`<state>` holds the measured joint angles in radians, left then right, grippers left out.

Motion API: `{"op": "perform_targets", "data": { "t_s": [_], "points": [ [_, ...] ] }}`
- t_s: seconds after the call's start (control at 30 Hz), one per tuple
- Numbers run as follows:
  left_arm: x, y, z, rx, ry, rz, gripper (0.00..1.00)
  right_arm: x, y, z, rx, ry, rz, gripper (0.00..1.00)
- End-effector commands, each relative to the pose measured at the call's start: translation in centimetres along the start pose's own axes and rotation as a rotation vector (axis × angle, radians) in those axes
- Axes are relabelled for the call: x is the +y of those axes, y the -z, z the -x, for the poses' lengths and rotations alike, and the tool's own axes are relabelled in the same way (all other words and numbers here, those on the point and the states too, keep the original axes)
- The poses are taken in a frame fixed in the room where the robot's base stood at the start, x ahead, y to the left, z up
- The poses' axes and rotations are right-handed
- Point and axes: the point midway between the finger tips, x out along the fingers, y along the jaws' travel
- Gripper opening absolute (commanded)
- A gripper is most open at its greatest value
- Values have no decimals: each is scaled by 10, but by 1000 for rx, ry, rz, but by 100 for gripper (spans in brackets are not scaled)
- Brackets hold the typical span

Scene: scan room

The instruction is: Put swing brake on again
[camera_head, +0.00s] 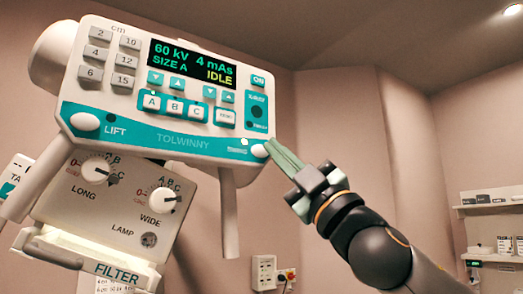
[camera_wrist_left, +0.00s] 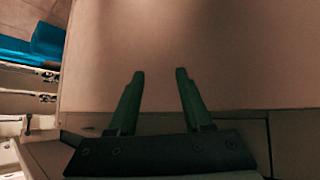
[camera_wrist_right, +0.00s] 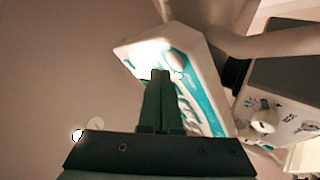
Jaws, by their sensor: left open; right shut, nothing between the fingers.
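The control head (camera_head: 190,145) of the X-ray unit fills the left half of the head view, with a lit display reading IDLE. A round white button (camera_head: 260,150) sits at the right end of its teal strip; the small label beside it is unreadable. My right gripper (camera_head: 270,144) is shut and empty, its fingertips at this button; I cannot tell whether they touch. In the right wrist view the fingertips (camera_wrist_right: 160,73) lie over the panel's edge beside a white knob (camera_wrist_right: 175,63). My left gripper (camera_wrist_left: 160,72) is open and empty, seen only in the left wrist view.
A matching white button (camera_head: 85,121) marked LIFT is at the panel's left end. Handles (camera_head: 229,210) hang below the panel, around the LONG and WIDE knobs (camera_head: 162,200). Wall sockets (camera_head: 264,272) and shelves (camera_head: 490,202) stand behind.

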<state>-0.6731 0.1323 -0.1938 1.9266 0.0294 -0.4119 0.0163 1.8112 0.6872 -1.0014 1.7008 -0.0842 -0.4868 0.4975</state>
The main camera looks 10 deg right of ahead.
Motion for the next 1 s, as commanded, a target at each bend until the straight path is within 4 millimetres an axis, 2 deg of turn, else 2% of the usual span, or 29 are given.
{"op": "perform_targets", "data": {
  "t_s": [1.0],
  "points": [
    [0, 3, 3, 0, 1, 0, 50, -6, -6, -9, 1, 0, -1, 0]
  ]
}}
